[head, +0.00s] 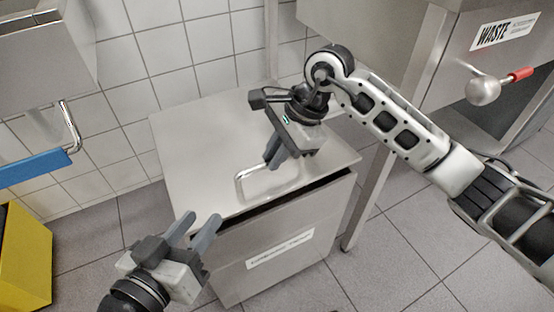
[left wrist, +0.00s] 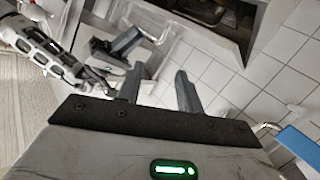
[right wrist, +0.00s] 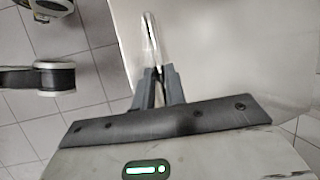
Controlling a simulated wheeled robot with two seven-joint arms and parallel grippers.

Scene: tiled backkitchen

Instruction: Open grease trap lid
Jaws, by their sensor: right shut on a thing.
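The grease trap is a low grey metal box (head: 270,262) with a label on its front. Its flat lid (head: 195,140) has a wire loop handle (head: 239,184) near the front edge. A dark gap shows between lid and box along the front and right, so the lid is slightly raised. My right gripper (head: 272,160) is shut on the handle at its right end; the handle (right wrist: 150,38) also runs between the fingers in the right wrist view. My left gripper (head: 203,228) is open and empty by the box's front left corner; its fingers (left wrist: 158,82) are apart in the left wrist view.
A steel unit with a "WASTE" label (head: 505,31) and a red-tipped lever (head: 520,74) stands at the right, its leg (head: 385,165) close to the box. A yellow bin (head: 25,262) and a blue-handled fixture (head: 35,168) are at the left. A tiled wall (head: 170,55) stands behind.

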